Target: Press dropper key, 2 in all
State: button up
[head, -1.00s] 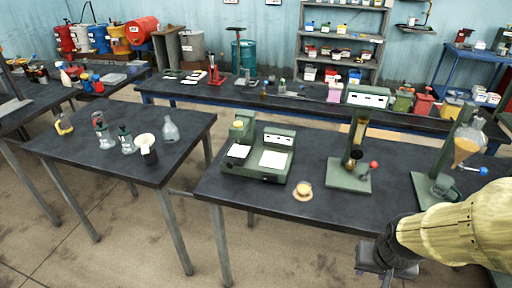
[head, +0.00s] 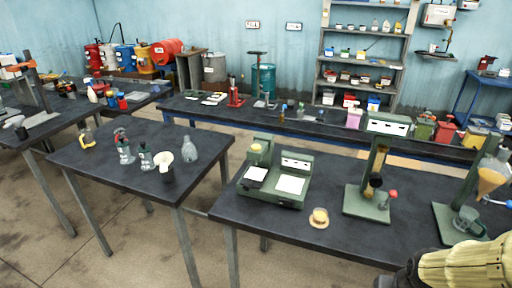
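A green stand (head: 367,203) with an upright column stands on the right table. It carries a dark round part, a small clear vessel and a red knob (head: 393,193). Which part is the dropper key I cannot tell. Farther right, a second green stand (head: 449,220) holds a funnel of amber liquid (head: 490,180) above a glass beaker (head: 467,221). A green two-part device (head: 272,194) with white panels stands to the left. My arm enters at the bottom right corner, in front of the table. My gripper's fingers are below the picture edge and hidden.
A small amber dish (head: 319,218) sits near the right table's front edge. The left table (head: 100,178) holds flasks, bottles and a white funnel-topped vessel (head: 163,155). A floor gap separates the two tables. A long bench runs behind.

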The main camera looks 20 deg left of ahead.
grip_shut()
dwell(1.5)
